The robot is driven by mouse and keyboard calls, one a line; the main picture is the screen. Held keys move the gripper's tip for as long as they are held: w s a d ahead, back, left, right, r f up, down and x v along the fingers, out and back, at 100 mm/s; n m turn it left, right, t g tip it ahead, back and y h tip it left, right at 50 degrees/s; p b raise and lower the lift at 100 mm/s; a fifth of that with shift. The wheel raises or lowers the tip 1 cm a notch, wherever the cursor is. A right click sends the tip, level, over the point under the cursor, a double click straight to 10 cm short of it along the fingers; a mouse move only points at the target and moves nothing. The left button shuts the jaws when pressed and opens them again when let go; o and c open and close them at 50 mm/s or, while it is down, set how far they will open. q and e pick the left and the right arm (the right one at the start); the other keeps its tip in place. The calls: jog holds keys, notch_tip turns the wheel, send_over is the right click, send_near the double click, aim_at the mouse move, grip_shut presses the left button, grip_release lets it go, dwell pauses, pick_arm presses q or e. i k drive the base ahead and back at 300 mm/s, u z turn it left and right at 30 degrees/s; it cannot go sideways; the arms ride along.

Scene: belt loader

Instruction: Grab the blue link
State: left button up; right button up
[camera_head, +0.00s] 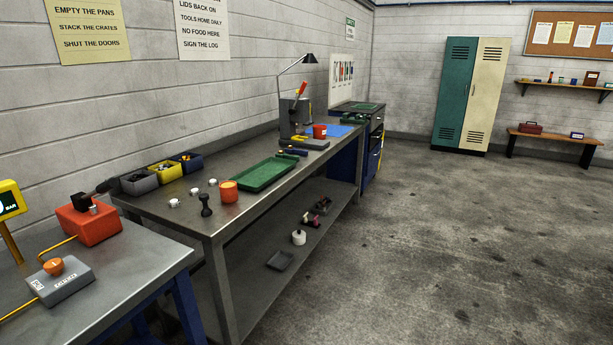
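I cannot make out a blue link for certain. Small parts lie in the three bins, grey (139,187), yellow (166,177) and blue (189,165), along the wall side of the long metal bench (232,220), but they are too small to tell apart. A small dark blue and yellow item (293,152) lies past the green tray (264,174); what it is I cannot tell. Neither of my grippers is in view.
An orange cup (229,192), a black stamp-like piece (206,206) and several small white pieces stand on the bench. A nearer table (110,270) holds a red device (90,222) and a grey button box (60,280). The floor (430,250) on the right is clear.

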aim_at(300, 151)
jog(key=u, duration=0.1)
jog(key=i, duration=1.15)
jog(key=u, duration=0.1)
